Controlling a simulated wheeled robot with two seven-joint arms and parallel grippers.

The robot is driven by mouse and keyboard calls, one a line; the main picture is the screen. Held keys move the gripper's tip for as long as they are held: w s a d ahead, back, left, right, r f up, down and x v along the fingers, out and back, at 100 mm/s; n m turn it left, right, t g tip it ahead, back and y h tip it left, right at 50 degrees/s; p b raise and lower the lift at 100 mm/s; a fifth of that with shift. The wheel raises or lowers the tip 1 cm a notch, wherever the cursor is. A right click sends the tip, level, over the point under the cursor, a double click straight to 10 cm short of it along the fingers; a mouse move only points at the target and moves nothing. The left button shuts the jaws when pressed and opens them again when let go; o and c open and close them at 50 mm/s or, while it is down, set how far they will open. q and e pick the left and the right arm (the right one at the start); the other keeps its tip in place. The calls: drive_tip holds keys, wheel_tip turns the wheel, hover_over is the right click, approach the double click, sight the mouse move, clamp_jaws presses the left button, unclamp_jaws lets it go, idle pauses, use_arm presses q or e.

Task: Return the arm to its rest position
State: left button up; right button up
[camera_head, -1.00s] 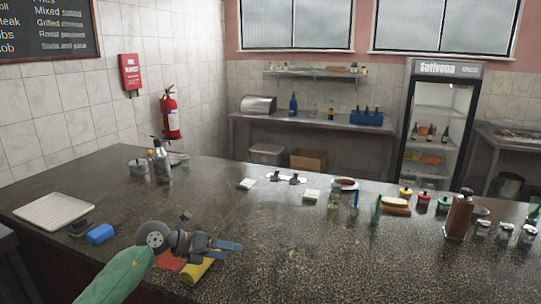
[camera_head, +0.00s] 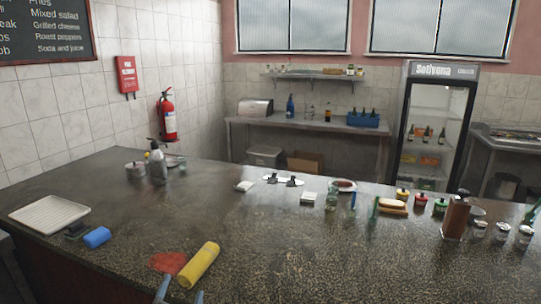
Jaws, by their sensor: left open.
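My left gripper (camera_head: 181,291) shows only by its blue fingertips at the bottom edge of the head view. The fingers are apart with nothing between them, and the rest of the arm is out of frame. A yellow cylinder (camera_head: 199,265) lies on the dark counter just beyond and to the right of the fingertips, apart from them. A flat red patch (camera_head: 168,262) lies on the counter left of the cylinder. My right gripper does not show.
The dark counter (camera_head: 290,235) is clear in its middle. A white tray (camera_head: 49,215) and a blue object (camera_head: 97,237) lie at left. A grey bottle (camera_head: 157,165) stands at the back left. A hot dog (camera_head: 391,204), sauce pots and a brown holder (camera_head: 456,219) stand at right.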

use_arm(q)
drive_tip(key=s+a+f+n+g+y, duration=0.2)
drive_tip(key=s+f+n+g, duration=0.45)
drive_tip(key=s+f, duration=0.7)
drive_tip(key=s+d+f+g+h, duration=0.1)
drive_tip(key=s+d+f+g, duration=0.1)
drive_tip(key=s+f+g, duration=0.45)
drive_tip(key=s+d+f+g+h, duration=0.1)
drive_tip(key=s+f+g+h, duration=0.15)
drive_tip(key=s, duration=0.65)
drive_tip(key=s+d+f+g, duration=0.1)
drive_tip(key=s+f, duration=0.1)
drive_tip(key=f, duration=1.8)
drive_tip(key=s+d+f+g, duration=0.1)
drive_tip(key=s+d+f, duration=0.1)
drive_tip(key=f, duration=1.8)
drive_tip(key=shift+s+d+f, duration=0.2)
drive_tip(key=shift+s+f, duration=0.1)
drive_tip(key=shift+s, duration=0.05)
